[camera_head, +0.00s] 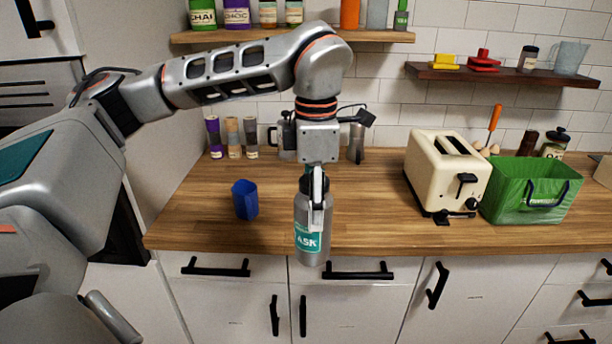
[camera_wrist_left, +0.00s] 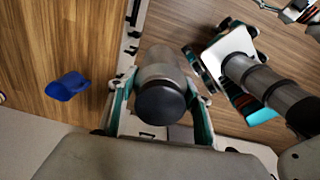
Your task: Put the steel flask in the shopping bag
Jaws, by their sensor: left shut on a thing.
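The steel flask (camera_head: 308,238) is a grey bottle with a teal label, held upright in front of the counter edge. It also shows in the left wrist view (camera_wrist_left: 163,72), its dark round end towards the camera. My left gripper (camera_head: 316,203) is shut on the flask, its fingers on either side of it. The green shopping bag (camera_head: 529,200) stands on the counter at the right, well apart from the flask, its opening facing up.
A cream toaster (camera_head: 428,185) stands between the flask and the bag, against the bag's left side. A blue cup (camera_head: 244,200) stands left of the flask. Several jars and bottles line the back wall. The counter (camera_head: 365,215) between flask and toaster is clear.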

